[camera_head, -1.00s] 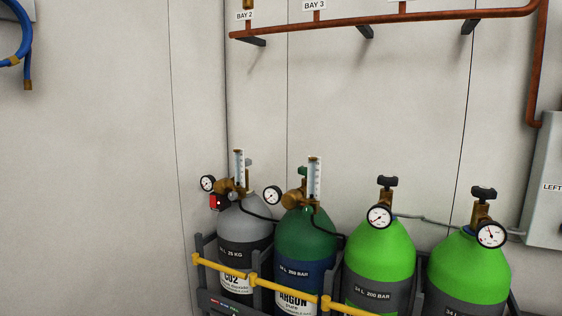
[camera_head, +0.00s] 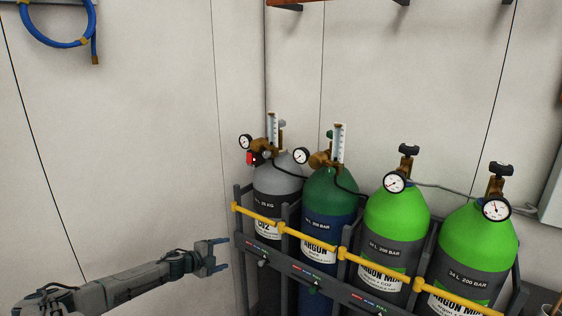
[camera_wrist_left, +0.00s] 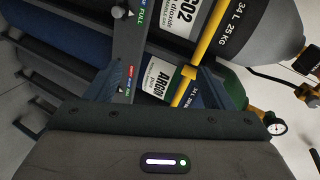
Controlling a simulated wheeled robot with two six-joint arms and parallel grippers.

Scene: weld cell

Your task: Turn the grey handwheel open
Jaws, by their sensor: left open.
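The grey handwheel (camera_head: 282,124) is small and sits on top of the grey CO2 cylinder (camera_head: 279,179), partly hidden behind the brass regulator and its flow tube. My left gripper (camera_head: 226,255) is open and empty, well below and left of the handwheel, in front of the rack's left end. In the left wrist view the open fingers (camera_wrist_left: 152,85) point at the rack, with the CO2 cylinder (camera_wrist_left: 268,30) at the top right; I cannot make out the handwheel there. My right gripper is not in view.
A green argon cylinder (camera_head: 330,190) with a green handwheel stands beside the CO2 one. Two bright green cylinders (camera_head: 397,222) with black handwheels stand further right. A yellow bar (camera_head: 292,232) runs across the rack front. The wall at left is clear below a blue hose (camera_head: 60,42).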

